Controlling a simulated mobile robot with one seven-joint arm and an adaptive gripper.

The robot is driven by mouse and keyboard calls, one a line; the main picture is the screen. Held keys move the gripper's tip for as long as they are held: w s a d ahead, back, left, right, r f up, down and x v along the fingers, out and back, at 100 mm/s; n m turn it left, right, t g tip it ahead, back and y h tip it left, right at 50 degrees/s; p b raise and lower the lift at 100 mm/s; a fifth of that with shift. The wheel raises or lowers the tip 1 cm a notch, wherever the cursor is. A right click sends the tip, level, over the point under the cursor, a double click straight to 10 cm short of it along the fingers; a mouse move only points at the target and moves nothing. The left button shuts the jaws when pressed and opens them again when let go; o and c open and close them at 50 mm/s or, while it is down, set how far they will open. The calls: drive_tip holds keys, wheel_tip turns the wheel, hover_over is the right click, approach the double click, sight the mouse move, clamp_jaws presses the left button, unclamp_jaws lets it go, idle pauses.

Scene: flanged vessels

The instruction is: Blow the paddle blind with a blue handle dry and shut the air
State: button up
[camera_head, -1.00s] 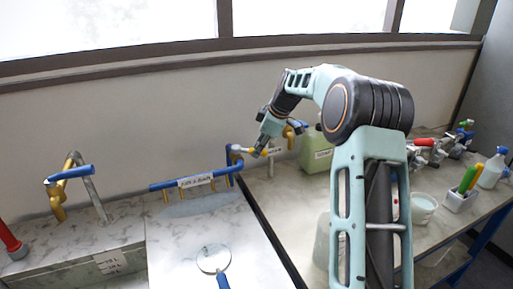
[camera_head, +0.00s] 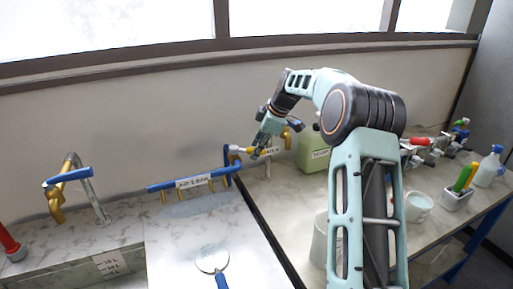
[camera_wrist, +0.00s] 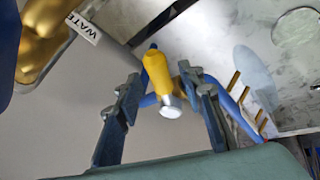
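The paddle blind is a round grey disc (camera_head: 212,260) with a blue handle (camera_head: 222,282). It lies flat on the pale worktop, below the blue air bar (camera_head: 160,186). Its disc also shows at the top right of the wrist view (camera_wrist: 297,26). Several thin yellow nozzles point down from the bar. A yellow valve handle (camera_wrist: 158,72) with a pale metal end sits at the bar's right end. My gripper (camera_wrist: 160,82) is open, with one finger on each side of this handle. Contact cannot be told. Whether air flows does not show.
A yellow tap with a WATER label (camera_wrist: 83,28) is close beside my gripper. A green canister (camera_head: 313,152), a white tub (camera_head: 418,207), a pen holder (camera_head: 456,199) and a spray bottle (camera_head: 489,168) stand right. A blue-handled tap (camera_head: 66,178) is left.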

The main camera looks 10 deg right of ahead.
drive_tip(key=v, duration=1.2)
drive_tip(key=shift+c, duration=0.7)
